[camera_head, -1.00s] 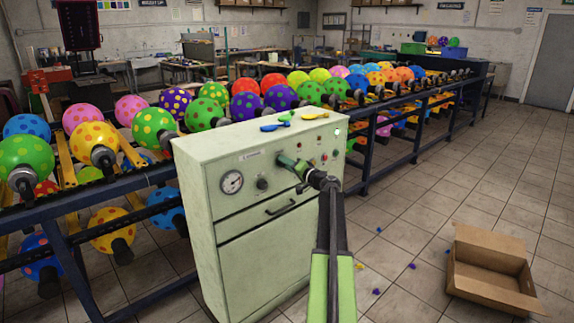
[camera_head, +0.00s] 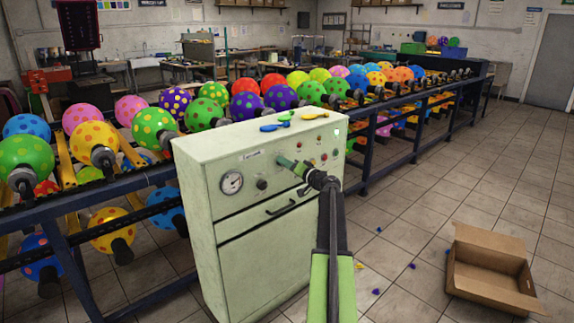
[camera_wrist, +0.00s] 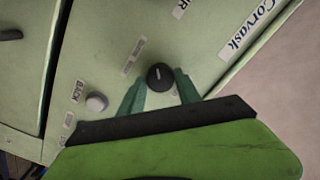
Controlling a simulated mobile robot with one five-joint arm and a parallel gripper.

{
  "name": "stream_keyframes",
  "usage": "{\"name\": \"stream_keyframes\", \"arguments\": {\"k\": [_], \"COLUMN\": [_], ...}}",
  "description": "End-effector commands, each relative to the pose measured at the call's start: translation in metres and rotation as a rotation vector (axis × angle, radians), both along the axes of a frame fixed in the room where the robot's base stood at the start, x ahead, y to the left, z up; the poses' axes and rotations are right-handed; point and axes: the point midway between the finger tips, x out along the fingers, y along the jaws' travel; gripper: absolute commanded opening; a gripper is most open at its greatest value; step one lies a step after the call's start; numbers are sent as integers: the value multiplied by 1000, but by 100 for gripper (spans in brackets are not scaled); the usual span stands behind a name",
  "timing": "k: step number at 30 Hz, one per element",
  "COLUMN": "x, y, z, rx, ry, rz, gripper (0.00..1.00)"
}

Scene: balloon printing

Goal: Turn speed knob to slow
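A black round knob (camera_wrist: 160,77) with a pale pointer line is on the pale green machine panel in the wrist view. A small, blurred label is beside it, and I cannot read its settings. My gripper (camera_wrist: 159,72) has its two green fingers on either side of this knob, with small gaps visible, so it looks open around it. In the head view my gripper (camera_head: 284,161) is at the upper front of the machine (camera_head: 250,245) and hides the panel behind it.
A grey-white button (camera_wrist: 97,102) is close beside the fingers. The machine front has a gauge (camera_head: 232,182), another dark knob (camera_head: 262,184) and a handle (camera_head: 280,207). A balloon rack (camera_head: 400,150) stands behind. An open cardboard box (camera_head: 490,270) is on the floor right.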

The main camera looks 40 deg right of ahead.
Motion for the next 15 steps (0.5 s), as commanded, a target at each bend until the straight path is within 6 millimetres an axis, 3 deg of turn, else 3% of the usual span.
{"name": "stream_keyframes", "arguments": {"k": [4,15], "x": [0,-7], "y": [0,1], "z": [0,1], "rx": [2,3], "ry": [-1,-2], "rz": [-1,-2], "gripper": [59,59]}}
